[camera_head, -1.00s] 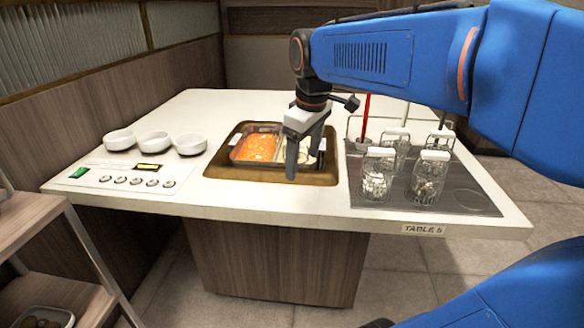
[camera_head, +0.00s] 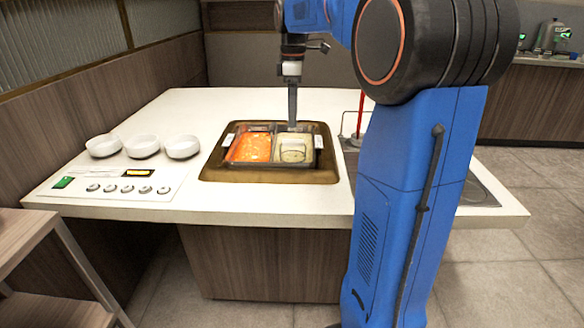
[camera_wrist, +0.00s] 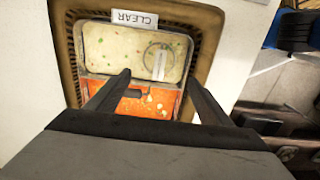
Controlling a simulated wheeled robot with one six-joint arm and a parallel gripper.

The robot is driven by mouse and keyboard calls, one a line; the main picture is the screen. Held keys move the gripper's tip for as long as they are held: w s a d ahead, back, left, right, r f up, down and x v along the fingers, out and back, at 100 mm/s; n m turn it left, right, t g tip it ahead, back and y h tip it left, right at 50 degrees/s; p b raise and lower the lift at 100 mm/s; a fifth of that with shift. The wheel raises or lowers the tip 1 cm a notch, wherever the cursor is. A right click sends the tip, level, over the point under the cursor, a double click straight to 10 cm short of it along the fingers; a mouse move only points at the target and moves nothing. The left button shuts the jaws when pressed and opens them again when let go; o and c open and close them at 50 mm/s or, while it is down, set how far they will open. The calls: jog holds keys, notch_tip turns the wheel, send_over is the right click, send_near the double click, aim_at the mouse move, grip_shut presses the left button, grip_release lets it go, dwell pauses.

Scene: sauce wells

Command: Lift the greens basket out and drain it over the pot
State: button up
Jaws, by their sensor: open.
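The pot (camera_head: 212,168) is sunk into the table, with orange-red broth (camera_head: 251,147) in its left compartment and pale broth (camera_head: 283,143) in the right. A round wire basket (camera_head: 293,153) sits in the pale compartment. In the wrist view the basket (camera_wrist: 157,60) shows as a faint ring with a pale upright strip, beside the "CLEAR" label (camera_wrist: 134,18); its contents are unclear. My gripper (camera_head: 292,124) is open and empty, above the back of the pale side in the head view. In the wrist view the fingertips (camera_wrist: 160,77) straddle the basket's line, apart from it.
Three white bowls (camera_head: 143,146) stand at the table's left, behind a control panel (camera_head: 119,182) with several knobs. A red-handled utensil (camera_head: 360,115) stands right of the pot. My arm hides most of the hob (camera_head: 478,192). The table behind the pot is clear.

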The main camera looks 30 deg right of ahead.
aim_at(293, 156)
notch_tip(293, 156, down, 16)
jog(key=shift+w+r, duration=0.1)
dwell(0.6)
jog(key=shift+c, duration=0.5)
jog(key=c, duration=0.9)
jog(key=shift+r, duration=0.1)
notch_tip(293, 156, up, 10)
jog(key=shift+f, duration=0.1)
